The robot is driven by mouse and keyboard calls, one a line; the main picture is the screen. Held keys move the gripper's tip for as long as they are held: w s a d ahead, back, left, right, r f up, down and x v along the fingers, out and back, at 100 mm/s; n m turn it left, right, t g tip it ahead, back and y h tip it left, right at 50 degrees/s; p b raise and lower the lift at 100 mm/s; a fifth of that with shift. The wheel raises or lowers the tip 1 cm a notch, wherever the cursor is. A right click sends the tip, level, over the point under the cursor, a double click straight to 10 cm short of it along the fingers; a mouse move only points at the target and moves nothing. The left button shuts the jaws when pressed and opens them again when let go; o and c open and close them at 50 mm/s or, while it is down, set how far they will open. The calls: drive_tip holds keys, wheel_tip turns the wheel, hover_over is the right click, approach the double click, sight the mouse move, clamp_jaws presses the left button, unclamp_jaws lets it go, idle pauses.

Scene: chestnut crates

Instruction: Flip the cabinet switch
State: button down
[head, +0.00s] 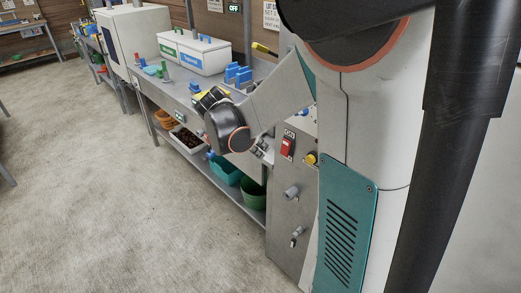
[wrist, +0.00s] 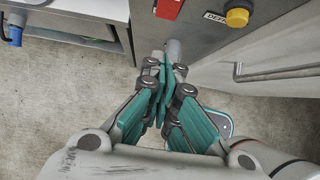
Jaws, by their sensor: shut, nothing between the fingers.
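The grey metal cabinet (head: 277,222) stands at the right in the head view, beside the workbench. Its front carries a red switch (head: 287,147), a yellow button (head: 310,158) and two grey knobs or levers, an upper one (head: 291,193) and a lower one (head: 297,232). In the wrist view the red switch (wrist: 168,9) is cut by the top edge, with the yellow button (wrist: 237,17) to its right. My gripper (wrist: 163,72) is shut and empty, its teal fingertips just in front of a grey knob (wrist: 173,48). I cannot tell if they touch.
The workbench (head: 180,92) runs along the wall with white boxes (head: 205,57) on top. Green tubs (head: 252,192) and a crate of chestnuts (head: 187,139) sit on its lower shelf. A bar handle (wrist: 270,73) is right of the fingers. Concrete floor (head: 110,200) is clear at left.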

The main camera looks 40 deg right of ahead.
sight(285, 148)
drive_tip(key=d+f+b, duration=0.3)
drive_tip(key=d+f, duration=0.3)
drive_tip(key=d, duration=0.1)
drive_tip(key=shift+w+d+f, duration=0.15)
drive_tip(key=shift+w+d, duration=0.15)
drive_tip(key=shift+d, duration=0.1)
drive_tip(key=shift+d+f+b, duration=0.3)
drive_tip(key=shift+d+f, duration=0.1)
drive_tip(key=shift+r, duration=0.15)
